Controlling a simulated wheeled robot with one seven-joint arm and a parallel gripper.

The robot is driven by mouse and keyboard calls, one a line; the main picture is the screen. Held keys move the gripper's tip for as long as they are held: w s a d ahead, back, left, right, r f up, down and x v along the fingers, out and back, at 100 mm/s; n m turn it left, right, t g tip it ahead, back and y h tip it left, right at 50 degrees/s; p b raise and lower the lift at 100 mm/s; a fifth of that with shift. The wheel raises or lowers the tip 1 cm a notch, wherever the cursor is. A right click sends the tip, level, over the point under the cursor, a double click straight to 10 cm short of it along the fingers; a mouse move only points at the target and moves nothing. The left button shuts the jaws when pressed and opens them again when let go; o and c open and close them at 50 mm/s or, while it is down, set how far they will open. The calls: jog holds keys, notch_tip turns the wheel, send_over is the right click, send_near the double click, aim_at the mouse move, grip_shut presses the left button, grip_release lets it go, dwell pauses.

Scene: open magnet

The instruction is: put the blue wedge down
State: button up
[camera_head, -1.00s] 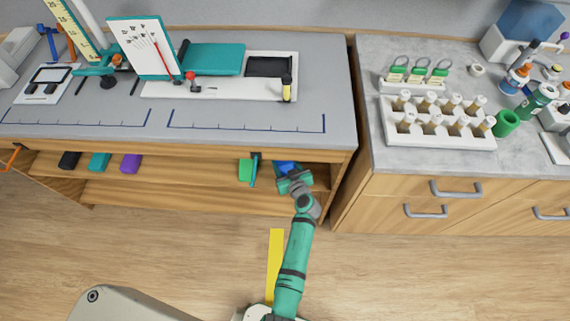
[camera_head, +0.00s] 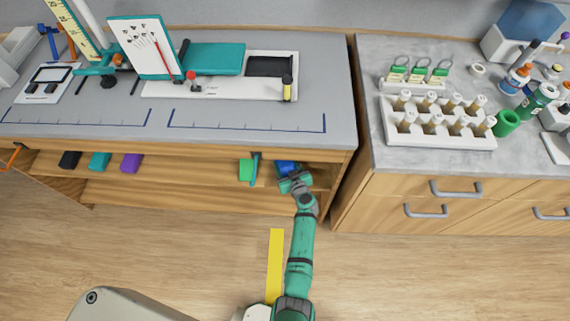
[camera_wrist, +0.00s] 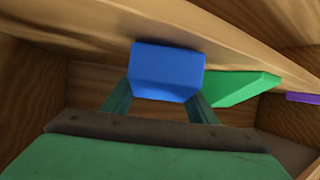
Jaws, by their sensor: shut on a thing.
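The blue wedge (camera_wrist: 167,70) is between the two fingers of my gripper (camera_wrist: 160,97) in the wrist view, and the gripper is shut on it. In the head view my gripper (camera_head: 291,177) reaches into the open shelf under the left bench, and part of the blue wedge (camera_head: 286,167) shows just beyond it. I cannot tell whether the wedge touches the shelf board.
A green block (camera_head: 246,170) stands left of my gripper by a teal upright piece (camera_head: 255,169); a green wedge (camera_wrist: 238,89) shows in the wrist view. Purple (camera_head: 131,162), teal (camera_head: 100,161) and black (camera_head: 69,160) blocks sit farther left. The bench top (camera_head: 240,140) overhangs the shelf.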

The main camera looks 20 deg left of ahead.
jog(key=shift+f, duration=0.25)
jog(key=o, duration=1)
